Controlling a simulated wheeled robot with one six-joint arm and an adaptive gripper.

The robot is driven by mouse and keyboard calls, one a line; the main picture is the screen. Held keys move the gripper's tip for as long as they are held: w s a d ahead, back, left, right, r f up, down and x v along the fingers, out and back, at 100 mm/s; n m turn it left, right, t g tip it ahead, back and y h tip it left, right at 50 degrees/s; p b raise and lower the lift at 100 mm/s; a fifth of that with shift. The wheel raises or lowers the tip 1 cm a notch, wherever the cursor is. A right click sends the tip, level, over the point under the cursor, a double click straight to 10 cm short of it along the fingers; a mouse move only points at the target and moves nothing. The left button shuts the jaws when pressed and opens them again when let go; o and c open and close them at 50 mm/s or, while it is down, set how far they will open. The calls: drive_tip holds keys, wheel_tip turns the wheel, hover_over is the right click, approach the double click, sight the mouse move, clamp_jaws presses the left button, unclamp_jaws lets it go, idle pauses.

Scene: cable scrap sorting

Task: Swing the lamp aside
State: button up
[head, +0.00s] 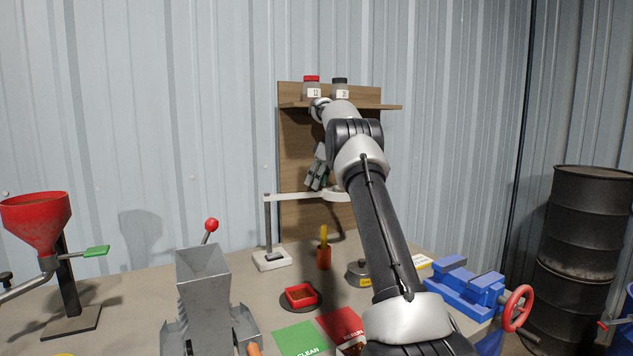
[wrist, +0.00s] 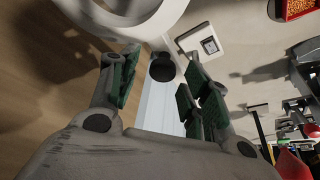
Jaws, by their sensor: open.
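The lamp has a white arm (head: 295,196) with a white ring-shaped head (head: 338,196), on a dark post (head: 268,222) with a pale base (head: 271,260). My gripper (head: 316,182) is open and points down just above the lamp arm near its head, in front of the wooden board. In the wrist view my gripper (wrist: 163,57) has its green-padded fingers apart. The white ring (wrist: 125,8) shows at the top and the dark post top (wrist: 162,68) shows between the fingers, farther off. I see nothing held; contact with the lamp cannot be told.
A shelf on the wooden board (head: 295,220) holds two jars (head: 311,90). Below are an orange holder (head: 323,257), a red tray (head: 301,296) and a round weight (head: 358,273). A grey chute (head: 203,290), red funnel (head: 38,222) and blue vise (head: 463,290) stand around.

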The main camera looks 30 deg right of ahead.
drive_tip(key=v, duration=0.7)
drive_tip(key=shift+r, duration=0.15)
drive_tip(key=s+a+r+m, duration=0.2)
drive_tip(key=s+a+r, duration=0.5)
drive_tip(key=s+a, duration=0.15)
drive_tip(key=s+a+m+h, duration=0.1)
drive_tip(key=s+a+m, duration=0.1)
drive_tip(key=s+a, duration=0.8)
drive_tip(key=s+a+f, duration=0.1)
drive_tip(key=s+f, duration=0.4)
drive_tip(key=s, duration=0.5)
drive_tip(key=s+a+f+m+h, duration=0.1)
drive_tip(key=s+a+f, duration=0.1)
drive_tip(key=s+f, duration=0.4)
drive_tip(key=s+a+f+m, duration=0.1)
drive_tip(key=s+f, duration=0.4)
drive_tip(key=s, duration=0.8)
drive_tip(key=shift+s+a+f, duration=0.3)
drive_tip(key=shift+a, duration=0.1)
